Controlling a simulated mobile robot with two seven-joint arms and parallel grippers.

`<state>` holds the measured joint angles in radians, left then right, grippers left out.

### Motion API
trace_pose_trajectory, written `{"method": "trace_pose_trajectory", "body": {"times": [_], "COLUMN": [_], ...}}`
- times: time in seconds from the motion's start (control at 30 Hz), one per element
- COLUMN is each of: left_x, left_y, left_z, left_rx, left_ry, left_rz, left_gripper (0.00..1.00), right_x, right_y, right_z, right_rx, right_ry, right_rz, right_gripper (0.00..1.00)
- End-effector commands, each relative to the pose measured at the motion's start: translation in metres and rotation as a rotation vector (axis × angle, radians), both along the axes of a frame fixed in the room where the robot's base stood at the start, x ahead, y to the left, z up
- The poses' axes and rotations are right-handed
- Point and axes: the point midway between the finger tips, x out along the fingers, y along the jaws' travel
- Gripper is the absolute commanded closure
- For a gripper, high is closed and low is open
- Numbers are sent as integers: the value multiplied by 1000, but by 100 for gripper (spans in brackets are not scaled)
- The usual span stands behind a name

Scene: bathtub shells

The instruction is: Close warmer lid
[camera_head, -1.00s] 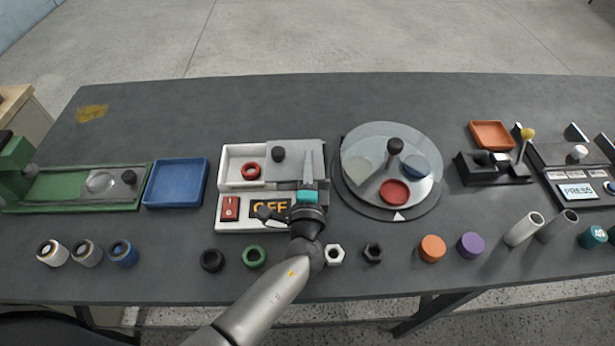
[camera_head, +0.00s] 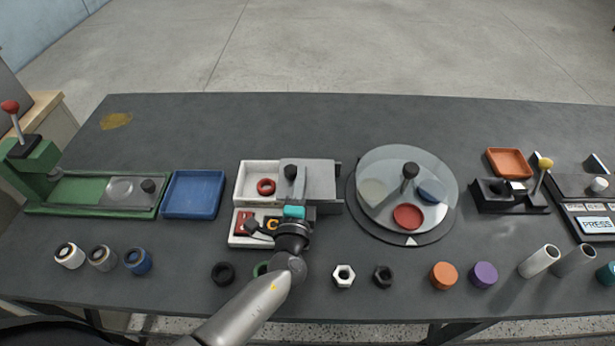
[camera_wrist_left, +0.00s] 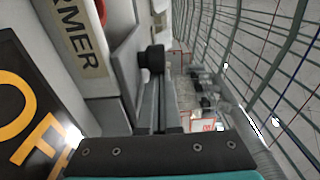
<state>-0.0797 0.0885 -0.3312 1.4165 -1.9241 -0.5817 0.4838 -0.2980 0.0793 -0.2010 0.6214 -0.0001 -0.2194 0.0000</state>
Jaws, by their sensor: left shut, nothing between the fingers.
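The warmer (camera_head: 243,196) is a white box with a grey sliding lid (camera_head: 318,180) that carries a black knob (camera_head: 291,171). The lid covers the right part; the left compartment is open and holds a red ring (camera_head: 266,187). My left gripper (camera_head: 300,174) is shut and empty, its fingertips just right of the knob. In the left wrist view the knob (camera_wrist_left: 154,60) sits just beyond the fingertips (camera_wrist_left: 160,82); I cannot tell whether they touch. The gripper partly hides the OFF display, which shows in the left wrist view (camera_wrist_left: 25,110). My right gripper is not in view.
A red switch (camera_head: 244,222) is on the warmer's front. A blue tray (camera_head: 193,195) stands left, a round turntable with a clear cover (camera_head: 385,165) right. Rings and nuts, including a white nut (camera_head: 343,275), lie in front near my arm. The table behind the warmer is clear.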

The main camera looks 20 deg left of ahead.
Motion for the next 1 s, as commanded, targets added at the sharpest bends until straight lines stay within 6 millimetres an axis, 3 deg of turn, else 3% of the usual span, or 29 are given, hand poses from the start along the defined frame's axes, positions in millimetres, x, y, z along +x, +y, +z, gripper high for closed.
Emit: {"method": "trace_pose_trajectory", "body": {"times": [0.2, 0.33, 0.8, 1.0], "left_x": [-12, -16, -17, -5], "left_y": [41, 54, 59, 60], "left_z": [-3, -2, 0, 0], "left_rx": [6, 3, 1, 0], "left_ry": [0, 1, 0, -3], "left_rz": [1, -1, -1, 0], "left_gripper": [100, 100, 100, 100], "right_x": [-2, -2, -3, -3], "right_y": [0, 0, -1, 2], "right_z": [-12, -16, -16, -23], "right_rx": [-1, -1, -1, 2], "right_ry": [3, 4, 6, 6], "right_rz": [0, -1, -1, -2], "right_gripper": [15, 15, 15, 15]}}
